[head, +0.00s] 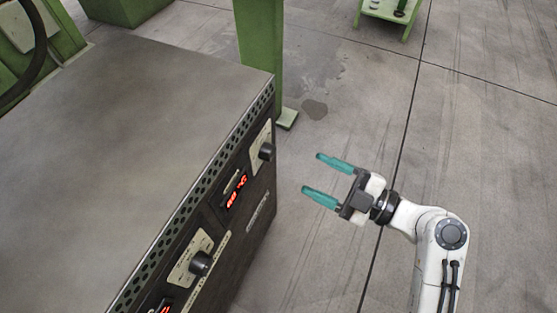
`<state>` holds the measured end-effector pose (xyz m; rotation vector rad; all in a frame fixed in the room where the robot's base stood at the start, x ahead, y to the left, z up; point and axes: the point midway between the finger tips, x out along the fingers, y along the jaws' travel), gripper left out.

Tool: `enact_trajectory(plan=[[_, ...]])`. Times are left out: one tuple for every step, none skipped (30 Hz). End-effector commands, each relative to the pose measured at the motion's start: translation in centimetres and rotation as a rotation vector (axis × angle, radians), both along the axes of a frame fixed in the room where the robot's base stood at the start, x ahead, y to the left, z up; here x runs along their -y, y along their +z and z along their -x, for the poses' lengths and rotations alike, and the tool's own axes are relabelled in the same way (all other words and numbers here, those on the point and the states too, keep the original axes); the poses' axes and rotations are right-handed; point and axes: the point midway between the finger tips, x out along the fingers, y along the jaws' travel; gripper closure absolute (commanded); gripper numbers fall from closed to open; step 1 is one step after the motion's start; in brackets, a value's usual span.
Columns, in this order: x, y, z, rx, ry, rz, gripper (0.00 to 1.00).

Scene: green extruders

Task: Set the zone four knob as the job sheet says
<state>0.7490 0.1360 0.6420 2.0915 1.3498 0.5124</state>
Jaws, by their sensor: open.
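A dark control cabinet (140,110) with a grey metal top fills the left. Its right face carries two black knobs on pale plates: a nearer knob (200,263) and a farther knob (266,151). A red lit display (237,190) sits between them; its digits are too small to read surely. I cannot tell which knob is zone four. No job sheet is recognizable. My gripper (320,174) has two teal fingers, apart and empty. It points left toward the cabinet face, to the right of the farther knob and clear of it.
A green post (259,60) with a foot stands behind the cabinet's far corner. A green stand (392,14) is at the back right. A dark wet patch (314,109) marks the floor. The concrete floor right of the cabinet is free.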

Motion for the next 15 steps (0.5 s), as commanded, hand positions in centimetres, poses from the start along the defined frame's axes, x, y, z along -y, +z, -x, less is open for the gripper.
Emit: enact_trajectory(plan=[[-0.6,0.0,-0.2,0.001,0.004,0.000,0.36],[-1.1,0.1,-0.4,0.001,0.004,0.000,0.36],[-1.7,0.1,-0.6,0.001,0.006,0.000,0.36],[-2.1,0.1,-0.8,0.001,0.005,0.001,0.36],[-2.6,0.1,-1.0,0.001,0.005,0.001,0.36],[-3.3,0.1,-1.4,0.000,0.006,0.000,0.36],[-3.9,0.0,-1.6,-0.001,0.006,0.001,0.36],[-4.4,0.0,-1.8,-0.001,0.006,0.002,0.36],[-5.0,0.0,-2.1,0.000,0.006,0.001,0.36],[-5.5,0.0,-2.3,-0.001,0.005,0.002,0.36],[-6.0,0.0,-2.6,-0.001,0.005,0.002,0.36],[-6.6,0.0,-2.8,-0.001,0.006,0.002,0.36],[-7.0,0.0,-3.0,-0.001,0.004,0.001,0.36],[-7.3,0.0,-3.2,-0.002,0.004,0.001,0.36],[-7.8,0.0,-3.4,-0.002,0.003,0.002,0.36]])
